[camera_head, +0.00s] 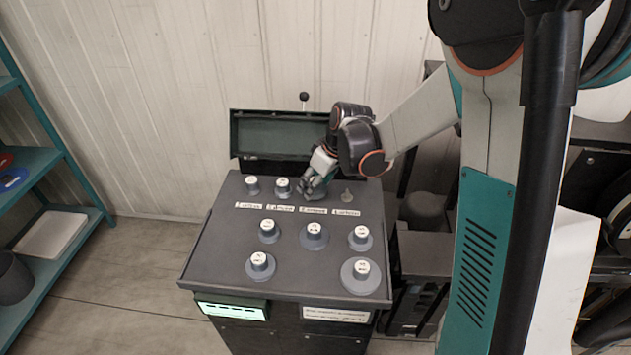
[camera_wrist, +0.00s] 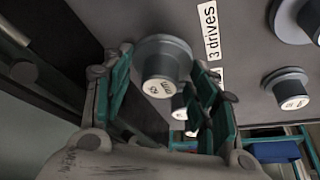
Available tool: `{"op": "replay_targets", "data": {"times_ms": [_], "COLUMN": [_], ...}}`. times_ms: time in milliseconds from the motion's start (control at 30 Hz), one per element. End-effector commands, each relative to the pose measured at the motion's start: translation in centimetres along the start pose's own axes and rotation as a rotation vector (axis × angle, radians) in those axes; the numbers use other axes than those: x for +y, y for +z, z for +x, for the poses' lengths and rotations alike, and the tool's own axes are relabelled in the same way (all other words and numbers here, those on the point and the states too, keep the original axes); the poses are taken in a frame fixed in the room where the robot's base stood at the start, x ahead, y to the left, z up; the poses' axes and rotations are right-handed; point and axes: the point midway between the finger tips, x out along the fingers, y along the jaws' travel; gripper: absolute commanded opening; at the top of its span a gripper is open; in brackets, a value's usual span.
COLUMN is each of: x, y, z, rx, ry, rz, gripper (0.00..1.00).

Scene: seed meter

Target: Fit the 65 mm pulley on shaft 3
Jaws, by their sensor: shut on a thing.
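My gripper (camera_head: 313,188) is over the back row of the dark sloping panel, at the shaft 3 position. In the wrist view, its green fingers (camera_wrist: 166,95) are shut around the hub of a grey pulley (camera_wrist: 161,60) with a white printed cap; I cannot read its size surely. The pulley's wide flange is close to the panel, beside the label "3 drives" (camera_wrist: 211,32). Shaft 3 itself is hidden, and I cannot tell whether the pulley is fully down. In the head view the gripper mostly hides this pulley.
Two pulleys (camera_head: 252,186) (camera_head: 283,188) stand left in the back row; a bare shaft (camera_head: 347,195) is at right. Several pulleys (camera_head: 314,235) stand on the panel (camera_head: 220,245) in front. An open lid (camera_head: 270,135) is behind. Blue shelves (camera_head: 30,160) stand at left.

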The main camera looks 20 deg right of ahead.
Motion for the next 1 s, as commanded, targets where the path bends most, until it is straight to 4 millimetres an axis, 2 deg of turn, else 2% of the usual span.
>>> {"op": "replay_targets", "data": {"times_ms": [933,967,1000], "x": [0.0,0.0,0.0], "y": [0.5,0.5,0.5], "z": [1.2,1.2,1.2], "rx": [0.000,0.000,0.000], "ry": [0.000,0.000,0.000], "rz": [0.000,0.000,0.000], "gripper": [0.27,0.56,0.65]}}
